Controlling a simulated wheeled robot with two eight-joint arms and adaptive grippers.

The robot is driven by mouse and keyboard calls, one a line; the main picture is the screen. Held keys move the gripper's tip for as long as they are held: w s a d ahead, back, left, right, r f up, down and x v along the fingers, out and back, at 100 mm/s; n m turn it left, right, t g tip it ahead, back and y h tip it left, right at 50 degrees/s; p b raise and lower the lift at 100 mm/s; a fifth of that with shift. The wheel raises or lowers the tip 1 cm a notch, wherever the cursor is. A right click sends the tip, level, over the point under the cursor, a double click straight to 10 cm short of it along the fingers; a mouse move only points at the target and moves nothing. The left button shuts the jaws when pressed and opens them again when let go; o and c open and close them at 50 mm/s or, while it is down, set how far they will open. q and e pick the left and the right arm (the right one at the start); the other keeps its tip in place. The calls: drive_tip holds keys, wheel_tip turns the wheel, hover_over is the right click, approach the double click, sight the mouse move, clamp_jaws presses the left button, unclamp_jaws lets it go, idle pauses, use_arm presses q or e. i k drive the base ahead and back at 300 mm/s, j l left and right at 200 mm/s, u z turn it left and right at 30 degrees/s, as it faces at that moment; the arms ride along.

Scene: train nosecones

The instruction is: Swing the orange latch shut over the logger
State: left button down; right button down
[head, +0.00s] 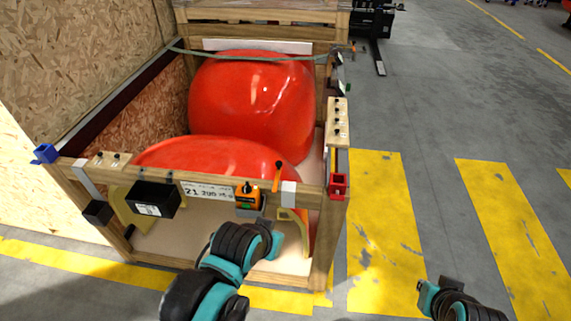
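The logger (245,192), a small orange and black box, sits in a grey holder (251,211) on the crate's front rail. The orange latch (277,179) is a thin upright bar with a dark knob on top. It stands up at the logger's right, not across it. My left gripper (275,240) is just below and right of the logger, in front of the crate and apart from the latch; its fingers are too hidden to read. My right gripper (428,292) is low at the right, over the striped floor, far from the latch; its fingers are unclear.
A wooden crate (335,215) holds two big red nosecones (255,100). Its front rail carries a black box (153,199), a white number label (209,193) and a red corner piece (338,185). A blue corner piece (45,154) is at left. The floor to the right is open.

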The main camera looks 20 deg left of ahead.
sight(280, 163)
drive_tip(key=i+j, duration=0.15)
drive_tip(key=j, duration=0.3)
drive_tip(key=i+j, duration=0.15)
drive_tip(key=j, duration=0.25)
drive_tip(key=i+j+z, duration=0.1)
drive_tip(key=j, duration=0.3)
drive_tip(key=i+j, duration=0.15)
drive_tip(key=j, duration=0.3)
